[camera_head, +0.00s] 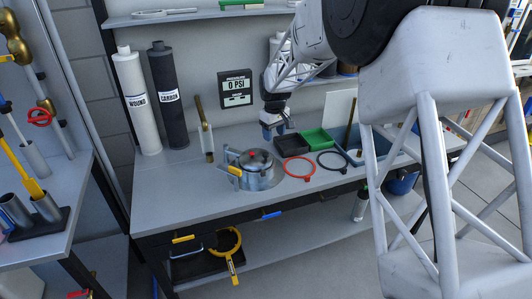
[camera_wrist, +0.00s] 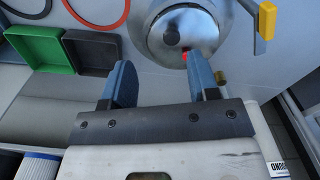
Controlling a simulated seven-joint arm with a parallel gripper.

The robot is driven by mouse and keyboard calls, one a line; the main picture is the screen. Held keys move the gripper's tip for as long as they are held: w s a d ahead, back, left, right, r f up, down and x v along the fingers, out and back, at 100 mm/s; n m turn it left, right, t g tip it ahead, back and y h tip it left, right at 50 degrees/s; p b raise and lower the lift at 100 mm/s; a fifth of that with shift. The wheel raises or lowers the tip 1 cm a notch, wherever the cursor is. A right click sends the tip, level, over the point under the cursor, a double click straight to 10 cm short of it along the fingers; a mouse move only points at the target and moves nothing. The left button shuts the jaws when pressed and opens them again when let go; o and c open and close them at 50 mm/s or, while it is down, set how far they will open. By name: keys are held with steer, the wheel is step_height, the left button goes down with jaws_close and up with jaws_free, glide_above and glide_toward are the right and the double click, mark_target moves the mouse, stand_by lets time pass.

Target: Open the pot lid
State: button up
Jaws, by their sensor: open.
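The pot (camera_head: 262,180) is a squat metal vessel on the grey workbench, with yellow fittings at its side. Its round metal lid (camera_head: 256,160) is on top and has a dark knob. In the wrist view the lid (camera_wrist: 190,22) shows at the top centre with its dark knob (camera_wrist: 171,33) and a small red mark at the near edge. My gripper (camera_head: 274,132) is above the bench, behind and slightly right of the pot. Its two blue-grey fingers are apart and empty in the wrist view (camera_wrist: 161,80), on the near side of the lid. No contact with the lid is visible.
A black tray (camera_head: 291,145) and a green tray (camera_head: 319,139) lie right of the pot. White and black cylinders (camera_head: 166,105) stand at the back left. The bench's left front is clear.

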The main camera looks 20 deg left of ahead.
mark_target(266, 154)
steer(key=shift+n, duration=0.3)
steer(key=a+f, duration=0.2)
steer(key=a, duration=0.1)
steer(key=shift+w+a+f, duration=0.1)
steer(key=shift+a+f, duration=0.05)
steer(key=shift+a, duration=0.1)
steer(key=shift+f, duration=0.15)
steer(key=shift+f, duration=3.75)
jaws_close()
